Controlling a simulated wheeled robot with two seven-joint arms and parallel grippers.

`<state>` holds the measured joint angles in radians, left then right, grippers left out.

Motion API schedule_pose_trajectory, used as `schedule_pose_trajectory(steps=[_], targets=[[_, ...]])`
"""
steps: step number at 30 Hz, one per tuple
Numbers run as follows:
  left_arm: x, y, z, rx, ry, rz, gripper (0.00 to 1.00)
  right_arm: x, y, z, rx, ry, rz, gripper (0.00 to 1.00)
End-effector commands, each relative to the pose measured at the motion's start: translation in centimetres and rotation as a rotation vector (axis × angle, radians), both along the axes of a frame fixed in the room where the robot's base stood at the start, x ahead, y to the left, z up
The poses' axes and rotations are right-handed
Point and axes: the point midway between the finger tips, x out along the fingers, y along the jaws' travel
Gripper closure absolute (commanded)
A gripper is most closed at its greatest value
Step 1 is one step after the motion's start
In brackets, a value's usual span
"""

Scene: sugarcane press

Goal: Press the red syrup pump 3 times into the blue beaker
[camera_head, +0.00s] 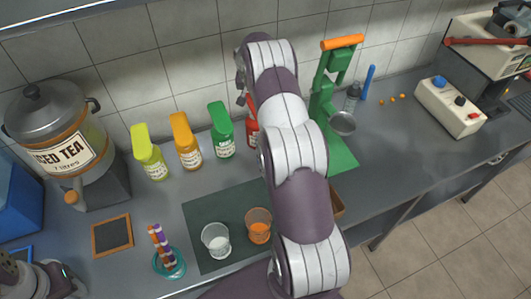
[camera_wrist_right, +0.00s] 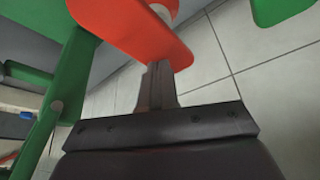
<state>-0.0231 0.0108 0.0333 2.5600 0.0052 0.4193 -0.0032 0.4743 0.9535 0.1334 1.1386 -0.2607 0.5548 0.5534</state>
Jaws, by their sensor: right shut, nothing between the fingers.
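The red syrup pump bottle (camera_head: 252,132) stands at the back, mostly hidden behind my right arm in the head view. Its red pump head (camera_wrist_right: 135,25) fills the top of the right wrist view. My right gripper (camera_wrist_right: 158,75) is shut and empty, its fingertips right at the red head's edge; I cannot tell whether they touch. I see no blue beaker; my right arm covers part of the dark mat (camera_head: 205,208). A clear beaker (camera_head: 216,240) and an orange one (camera_head: 258,225) show there. My left gripper (camera_head: 45,280) is at the bottom left corner, its fingers unclear.
Green (camera_head: 221,130), orange (camera_head: 186,140) and yellow-green (camera_head: 148,152) pump bottles stand left of the red one. A green press (camera_head: 322,95) stands right of my arm. An iced tea dispenser (camera_head: 65,140) is at left.

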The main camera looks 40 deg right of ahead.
Motion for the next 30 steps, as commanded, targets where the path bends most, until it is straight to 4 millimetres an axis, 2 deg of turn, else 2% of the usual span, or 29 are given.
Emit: schedule_pose_trajectory(steps=[8, 11, 22, 30], targets=[[0.0, 0.0, 0.1, 0.000, 0.000, 0.000, 0.57, 0.0, 0.0, 0.2, -0.001, -0.001, 0.000, 1.00], [0.0, 0.0, 0.5, 0.000, 0.000, 0.000, 0.57, 0.0, 0.0, 0.9, -0.001, -0.002, 0.000, 1.00], [0.0, 0.0, 3.0, 0.000, 0.000, 0.000, 0.57, 0.0, 0.0, 5.8, 0.000, -0.001, -0.001, 1.00], [0.0, 0.0, 2.9, 0.000, 0.000, 0.000, 0.57, 0.0, 0.0, 6.0, 0.000, 0.000, 0.000, 1.00]])
